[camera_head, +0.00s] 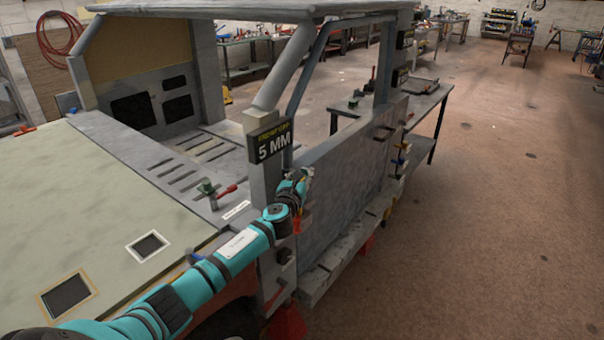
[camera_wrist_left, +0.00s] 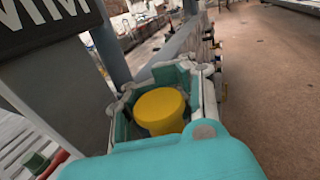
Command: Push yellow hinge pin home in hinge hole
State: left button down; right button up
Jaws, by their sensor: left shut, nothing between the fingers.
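My left gripper (camera_head: 300,178) reaches from the left to the front post of the door frame, just below the 5 MM sign. The gripper (camera_wrist_left: 165,100) is shut and holds nothing. In the left wrist view the yellow hinge pin (camera_wrist_left: 160,106) shows its round, wide head between the gripper's finger links, close to the fingers. Whether the fingers touch the head cannot be told. The pin's shaft and the hinge hole are hidden behind the head and gripper. In the head view the arm hides the pin. The grey door panel (camera_head: 345,185) stands right of the post. My right gripper is not in view.
The 5 MM sign (camera_head: 272,142) sits on the post just above the gripper. A red-handled clamp (camera_head: 220,192) lies on the ledge left of the post. A workbench (camera_head: 420,112) stands behind the door. The floor (camera_head: 500,220) at the right is clear.

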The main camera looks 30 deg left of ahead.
pick_arm(q)
jog(key=shift+f+b, duration=1)
jog(key=shift+f, duration=0.15)
jog(key=c, duration=1)
grip_release()
jog(key=shift+f, duration=0.15)
jog(key=shift+c, duration=0.2)
jog(key=shift+s+f, duration=0.1)
jog(key=v, duration=1.2)
jog(key=shift+r, duration=0.35)
